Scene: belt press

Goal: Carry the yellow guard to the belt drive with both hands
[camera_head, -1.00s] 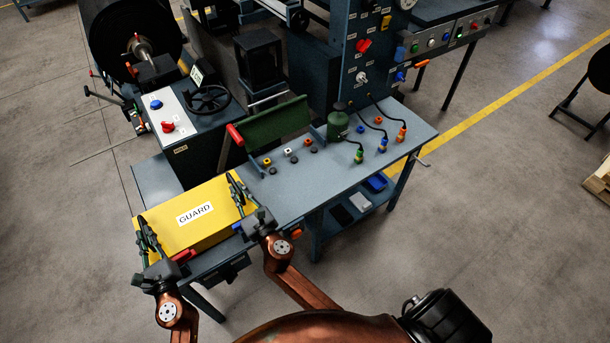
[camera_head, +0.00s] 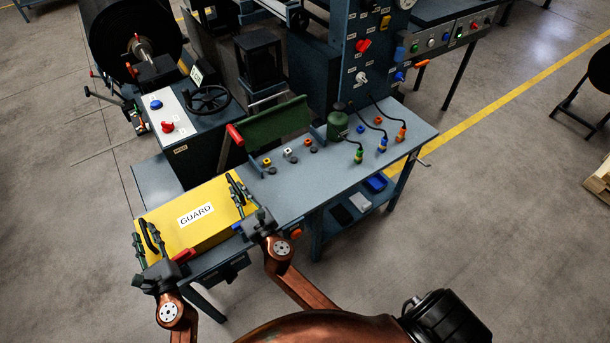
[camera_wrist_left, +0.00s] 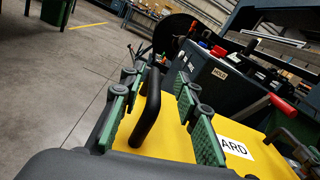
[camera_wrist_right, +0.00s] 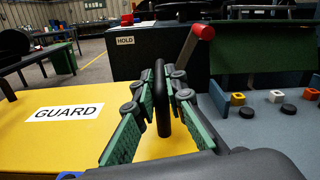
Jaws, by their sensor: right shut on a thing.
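The yellow guard (camera_head: 178,241), labelled GUARD, lies flat on the left end of the blue-grey bench. It has a black handle at each end. My left gripper (camera_head: 148,243) is open at the left handle; in the left wrist view its green fingers stand apart on both sides of that black handle (camera_wrist_left: 150,112), with gaps. My right gripper (camera_head: 237,188) is shut on the right handle; in the right wrist view its fingers close around that black handle (camera_wrist_right: 161,100). I cannot tell for sure which machine is the belt drive.
A green flap (camera_head: 276,123) with a red-ended lever stands on the bench (camera_head: 280,190), right of the guard. Colored buttons, a green canister (camera_head: 338,124) and cabled plugs sit farther right. A control box with a handwheel (camera_head: 208,100) stands behind the guard.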

